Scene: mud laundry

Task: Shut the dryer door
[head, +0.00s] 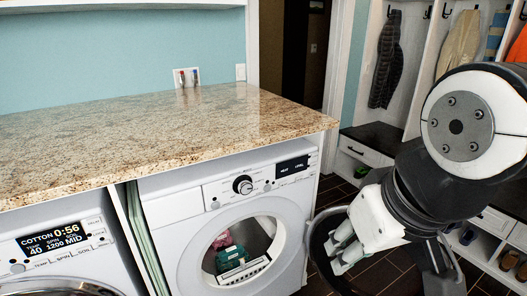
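The dryer (188,232) is the white front-loading machine under the counter, right of the washer. Its round opening is uncovered, and the drum inside shows. The dryer door seems to be the dark-rimmed ring (314,252) swung out at the opening's right side. My arm and gripper cover much of it. My gripper (345,250) is in front of the door area, right of the dryer opening. Its fingers overlap the door in the picture; I cannot tell whether they touch it or how far apart they are.
Pink and green cloth-like items (231,254) lie inside the drum. A granite counter (150,135) runs above the machines. The washer (65,248) with a lit display stands at left. A bench and cubbies (368,148) with hanging clothes are at right. Dark tiled floor lies between.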

